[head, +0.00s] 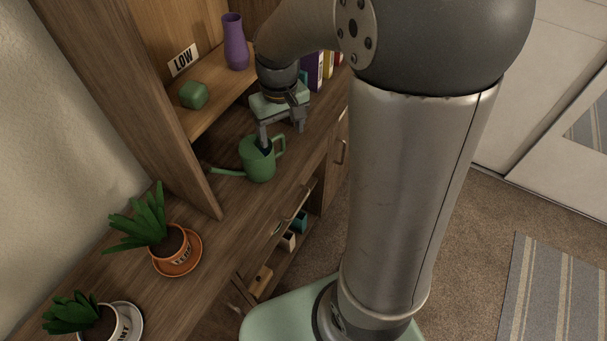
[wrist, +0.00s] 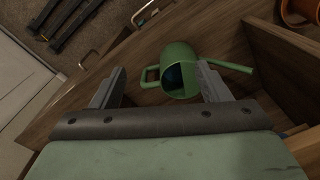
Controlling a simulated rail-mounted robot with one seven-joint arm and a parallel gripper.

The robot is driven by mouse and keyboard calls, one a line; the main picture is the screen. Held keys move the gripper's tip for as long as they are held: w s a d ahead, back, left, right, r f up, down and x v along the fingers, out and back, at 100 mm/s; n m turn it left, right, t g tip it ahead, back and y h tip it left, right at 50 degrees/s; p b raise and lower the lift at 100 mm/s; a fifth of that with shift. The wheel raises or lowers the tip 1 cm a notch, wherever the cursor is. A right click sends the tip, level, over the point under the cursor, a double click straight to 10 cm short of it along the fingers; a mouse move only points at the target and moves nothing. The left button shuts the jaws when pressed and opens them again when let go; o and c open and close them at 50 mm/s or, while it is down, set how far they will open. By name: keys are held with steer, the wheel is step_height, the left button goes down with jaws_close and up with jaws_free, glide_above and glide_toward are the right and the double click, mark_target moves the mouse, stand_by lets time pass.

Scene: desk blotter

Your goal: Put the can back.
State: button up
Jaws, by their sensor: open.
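The green watering can (head: 258,166) stands upright on the wooden counter, below the shelf. Its spout points left and its loop handle right in the head view. In the wrist view the can (wrist: 178,60) shows between my fingers, with its dark opening facing the camera, the handle at left and the spout at right. My gripper (head: 282,130) is open and empty, pointing down just above and behind the can. In the wrist view the fingers (wrist: 162,78) are wide apart, one toward the handle side and one toward the spout side. I cannot tell whether a finger touches the can.
A shelf (head: 216,94) holds a "LOW" sign (head: 183,60), a green block (head: 194,95), a purple vase (head: 235,42) and several books (head: 316,70). An upright panel (head: 150,110) stands left of the can. Potted plants on an orange saucer (head: 180,268) and a pale saucer (head: 133,318) occupy the near counter.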

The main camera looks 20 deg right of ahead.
steer(key=s+r+m, duration=0.1)
steer(key=s, duration=1.6)
steer(key=shift+a+r, duration=0.25)
steer(key=shift+a, duration=0.2)
